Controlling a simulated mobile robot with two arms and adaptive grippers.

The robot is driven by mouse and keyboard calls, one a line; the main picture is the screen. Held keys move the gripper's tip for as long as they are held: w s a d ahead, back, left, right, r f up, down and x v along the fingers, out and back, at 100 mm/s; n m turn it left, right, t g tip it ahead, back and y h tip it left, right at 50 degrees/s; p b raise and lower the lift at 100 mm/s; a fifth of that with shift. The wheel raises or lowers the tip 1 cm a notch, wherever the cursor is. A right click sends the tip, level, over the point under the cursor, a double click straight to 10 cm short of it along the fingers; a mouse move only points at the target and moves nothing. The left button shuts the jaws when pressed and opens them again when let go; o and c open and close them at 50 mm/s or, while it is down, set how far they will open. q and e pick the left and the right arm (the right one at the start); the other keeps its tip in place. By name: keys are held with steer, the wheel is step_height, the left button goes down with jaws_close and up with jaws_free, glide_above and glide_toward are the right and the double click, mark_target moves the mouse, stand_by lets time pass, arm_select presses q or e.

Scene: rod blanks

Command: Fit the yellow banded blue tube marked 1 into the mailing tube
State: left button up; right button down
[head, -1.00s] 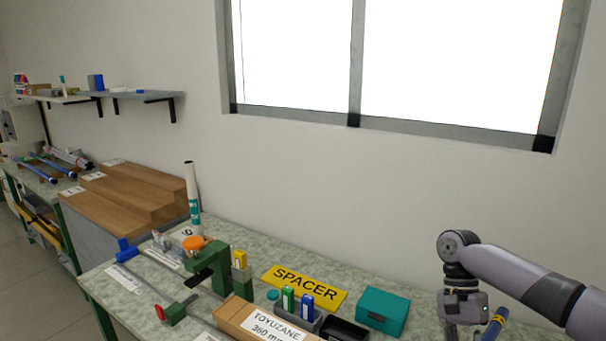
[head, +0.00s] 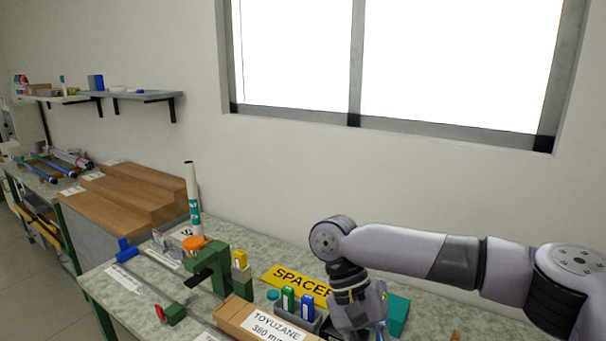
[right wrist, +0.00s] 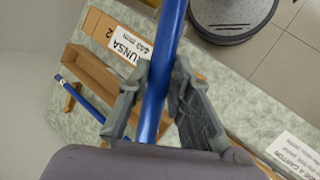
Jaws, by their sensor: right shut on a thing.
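My right gripper (right wrist: 158,105) is shut on a blue tube (right wrist: 168,35), which runs lengthwise between its fingers in the right wrist view. No yellow band or number shows on the visible part of this tube. In the head view my right wrist hangs over the front right of the bench, hiding most of the tube and the fingers. A white tube with a teal label (head: 193,200), perhaps the mailing tube, stands upright at the bench's back left, well left of my right gripper. My left gripper is not in view.
A cardboard box (head: 262,321) lies in front. Wooden steps (head: 130,195) are at left. Another blue rod (right wrist: 82,102) rests on wooden supports.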

steer(key=s+n, duration=0.1)
steer(key=d+n+t, duration=0.1)
steer(key=s+f+n+h, duration=0.1)
steer(key=shift+s+d, duration=0.25)
steer(key=shift+s, duration=0.05)
steer(key=shift+n+t+h, duration=0.4)
steer(key=shift+n, duration=0.3)
steer(key=d, duration=0.5)
steer(key=shift+s+d+r, duration=0.2)
steer(key=shift+s+r, duration=0.05)
steer(key=shift+s, duration=0.05)
